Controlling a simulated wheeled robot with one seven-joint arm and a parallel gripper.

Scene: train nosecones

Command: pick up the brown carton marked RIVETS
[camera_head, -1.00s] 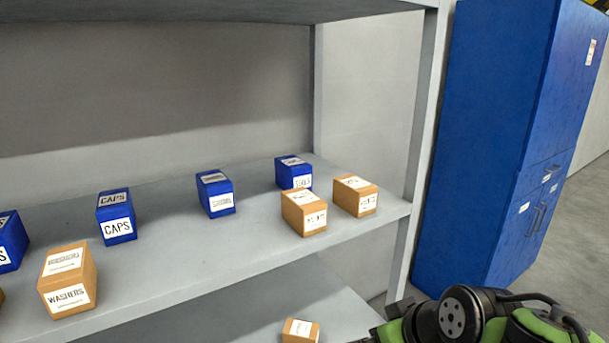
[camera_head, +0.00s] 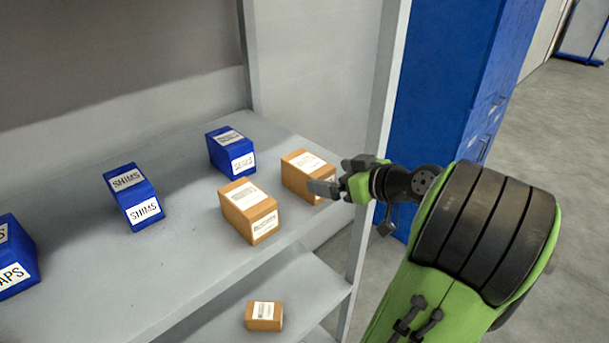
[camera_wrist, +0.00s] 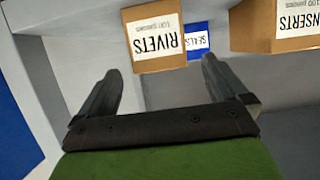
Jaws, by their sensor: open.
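The brown RIVETS carton (camera_head: 297,172) stands on the upper shelf near its right end, the right one of two brown cartons. In the wrist view the RIVETS carton (camera_wrist: 155,42) shows its white label upside down, beyond the fingertips and roughly between them. My gripper (camera_head: 336,176) is at the carton's front right in the head view and hides part of its label. In the wrist view my gripper (camera_wrist: 162,70) is open with nothing between its fingers. I cannot tell whether a finger touches the carton.
A brown INSERTS carton (camera_head: 248,208) stands close on the left. A blue SEALS box (camera_head: 231,150) is behind, with a blue SHIMS box (camera_head: 132,195) further left. A grey shelf post (camera_head: 372,130) rises close by the gripper. A small carton (camera_head: 264,316) lies on the lower shelf.

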